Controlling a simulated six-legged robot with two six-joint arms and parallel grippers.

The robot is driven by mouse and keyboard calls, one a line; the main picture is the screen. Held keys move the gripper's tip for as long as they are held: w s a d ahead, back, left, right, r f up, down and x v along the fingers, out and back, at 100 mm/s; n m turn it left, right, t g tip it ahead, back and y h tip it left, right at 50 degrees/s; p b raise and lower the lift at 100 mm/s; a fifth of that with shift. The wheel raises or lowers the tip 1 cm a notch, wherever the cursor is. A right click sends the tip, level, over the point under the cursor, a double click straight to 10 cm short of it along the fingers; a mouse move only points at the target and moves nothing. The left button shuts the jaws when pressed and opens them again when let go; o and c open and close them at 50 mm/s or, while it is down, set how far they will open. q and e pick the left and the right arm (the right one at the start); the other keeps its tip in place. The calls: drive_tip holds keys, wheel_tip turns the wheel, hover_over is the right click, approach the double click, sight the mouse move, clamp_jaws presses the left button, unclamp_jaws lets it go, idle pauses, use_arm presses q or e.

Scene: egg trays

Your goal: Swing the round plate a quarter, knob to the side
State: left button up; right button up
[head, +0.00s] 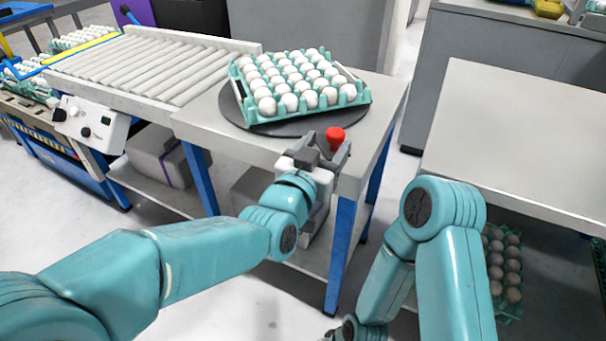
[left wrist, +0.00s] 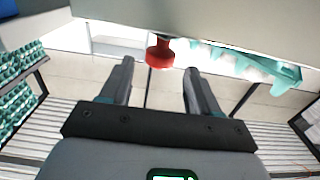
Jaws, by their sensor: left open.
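The dark round plate (head: 299,127) lies on the grey table and bears a teal tray (head: 357,103) full of white eggs. The red knob (head: 335,137) is at the near edge of the plate, towards me. In the left wrist view the knob (left wrist: 160,53) hangs in the picture ahead of and between my open fingertips. My left gripper (head: 327,160) is open at the table's near edge, close to the knob and not closed on it. My left gripper also shows in the left wrist view (left wrist: 158,75). My right arm is in view, but its gripper is not clearly visible.
A roller conveyor (head: 150,66) joins the table (head: 210,121) on the left. A white control box (head: 90,123) hangs on its side. An empty light table (head: 520,130) stands at the right, with another egg tray (head: 505,272) below it. A floor gap separates the tables.

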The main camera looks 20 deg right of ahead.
use_arm(q)
drive_tip(key=v, duration=1.1)
drive_tip(key=shift+s+a+p, duration=0.15)
drive_tip(key=shift+p, duration=0.25)
drive_tip(key=shift+r, duration=0.1)
